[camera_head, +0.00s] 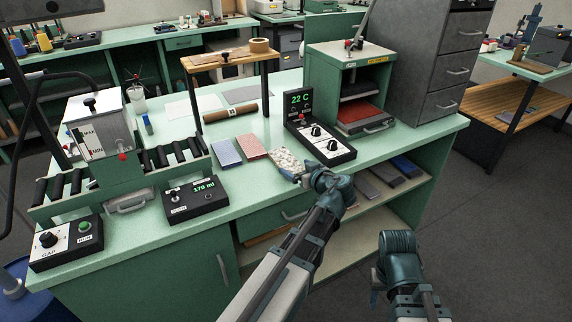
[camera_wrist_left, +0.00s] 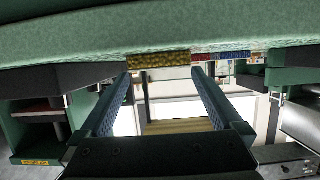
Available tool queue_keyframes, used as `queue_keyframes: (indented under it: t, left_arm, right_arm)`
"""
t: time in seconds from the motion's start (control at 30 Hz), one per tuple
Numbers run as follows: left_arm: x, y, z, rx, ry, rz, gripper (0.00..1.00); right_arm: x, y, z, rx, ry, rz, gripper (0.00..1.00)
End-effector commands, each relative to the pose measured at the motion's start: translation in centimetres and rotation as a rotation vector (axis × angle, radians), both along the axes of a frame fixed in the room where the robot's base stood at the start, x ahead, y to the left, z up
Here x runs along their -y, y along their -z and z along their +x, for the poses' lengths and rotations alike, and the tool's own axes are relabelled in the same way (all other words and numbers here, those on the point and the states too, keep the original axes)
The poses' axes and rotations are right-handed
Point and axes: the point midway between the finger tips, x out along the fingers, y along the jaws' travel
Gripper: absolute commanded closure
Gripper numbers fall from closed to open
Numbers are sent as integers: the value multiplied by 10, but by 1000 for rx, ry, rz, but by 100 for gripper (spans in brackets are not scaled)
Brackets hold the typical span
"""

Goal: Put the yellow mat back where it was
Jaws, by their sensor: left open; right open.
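My right gripper (camera_head: 376,284) is low in front of the bench, away from the mats.
A red mat (camera_head: 251,147) and a blue mat (camera_head: 226,153) lie to the left of it. A heater panel reading 22 C (camera_head: 322,140) stands to the right. The open shelf below holds grey mats (camera_head: 383,175) and a blue one (camera_head: 405,166). A roller machine (camera_head: 100,125) stands left.

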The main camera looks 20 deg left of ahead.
Motion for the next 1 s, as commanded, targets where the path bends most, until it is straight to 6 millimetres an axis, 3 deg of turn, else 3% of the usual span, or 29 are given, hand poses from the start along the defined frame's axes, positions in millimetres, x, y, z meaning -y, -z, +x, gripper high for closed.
queue_keyframes:
  t: [0.17, 0.5, 0.73, 1.0]
  left_arm:
    - [-4, 2, 4, 0, 0, 0, 0]
    - [-38, 15, 30, 0, -1, 0, 0]
    - [-40, 14, 30, 0, 1, 0, 0]
    - [-40, 14, 30, 0, 1, 0, 47]
  right_arm:
    - [0, 2, 0, 0, 0, 0, 50]
    - [0, 15, 0, 0, 0, 0, 50]
    - [0, 14, 0, 0, 0, 0, 50]
    - [0, 14, 0, 0, 0, 0, 50]
